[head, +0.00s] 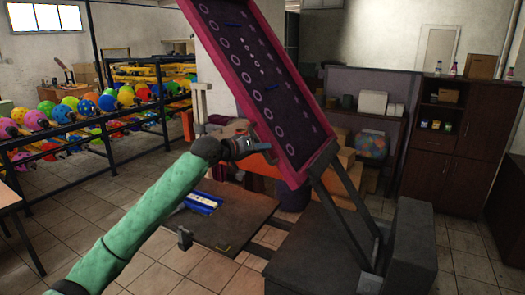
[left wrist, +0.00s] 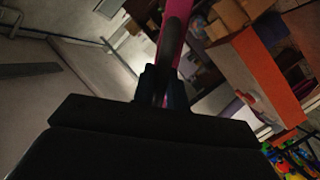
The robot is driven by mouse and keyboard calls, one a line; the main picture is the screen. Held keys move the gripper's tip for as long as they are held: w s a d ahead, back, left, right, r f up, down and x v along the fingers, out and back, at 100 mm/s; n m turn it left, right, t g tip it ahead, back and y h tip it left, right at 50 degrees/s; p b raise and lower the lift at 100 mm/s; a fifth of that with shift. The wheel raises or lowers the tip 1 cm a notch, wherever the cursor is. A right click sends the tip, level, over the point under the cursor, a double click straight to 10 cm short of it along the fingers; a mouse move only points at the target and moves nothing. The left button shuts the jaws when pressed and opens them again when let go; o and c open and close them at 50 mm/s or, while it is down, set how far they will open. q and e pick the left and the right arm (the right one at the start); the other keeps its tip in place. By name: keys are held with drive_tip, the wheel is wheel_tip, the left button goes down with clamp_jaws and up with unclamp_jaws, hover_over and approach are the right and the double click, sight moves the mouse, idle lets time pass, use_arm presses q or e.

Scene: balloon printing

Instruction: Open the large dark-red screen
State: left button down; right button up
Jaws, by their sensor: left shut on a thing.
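The large dark-red screen (head: 312,158) stands tilted up steeply in the head view, its dark panel marked with rows of rings. Its lower end is by the grey hinge arms (head: 345,205) of the press, and its top runs out of the picture. My left gripper (head: 246,146) is at the screen's left edge, low down. In the left wrist view my left gripper (left wrist: 162,92) is shut on a dark handle (left wrist: 173,40), with the magenta frame (left wrist: 196,25) right behind it. The fingertips are partly hidden in shadow. My right gripper is not in view.
A flat dark board (head: 225,232) lies below the raised screen, with a blue-and-white tool (head: 201,202) on it. A dark grey base block (head: 315,255) stands at the right. Racks of coloured balloons (head: 85,108) are at the left. Tiled floor is clear in front of the racks.

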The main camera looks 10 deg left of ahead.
use_arm(q)
drive_tip(key=shift+f, duration=0.2)
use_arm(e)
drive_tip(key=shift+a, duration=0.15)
use_arm(q)
drive_tip(key=c, duration=1.4)
unclamp_jaws()
drive_tip(key=shift+r, duration=0.1)
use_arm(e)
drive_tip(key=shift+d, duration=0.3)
